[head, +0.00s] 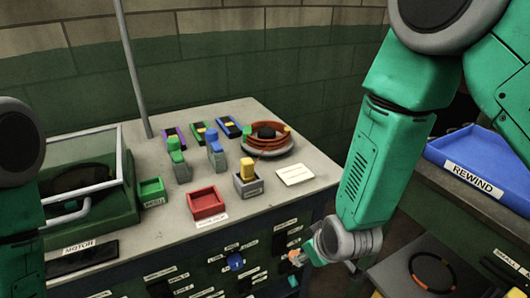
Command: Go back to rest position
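My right arm comes down from the top right, and its wrist hangs in front of the workbench (240,130) at the right. My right gripper (302,256) is small and partly hidden at the end of that wrist, near the bench's front face. A small orange patch shows beside it; I cannot tell whether it is held. My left arm shows only at the left edge, and its gripper is outside the view.
The bench holds a red tray (207,204), a green tray (152,190), a grey block with a yellow top (248,178), a round dish with orange rings (270,140) and a glass-lidded case (85,185). A blue REWIND tray (475,165) stands at the right.

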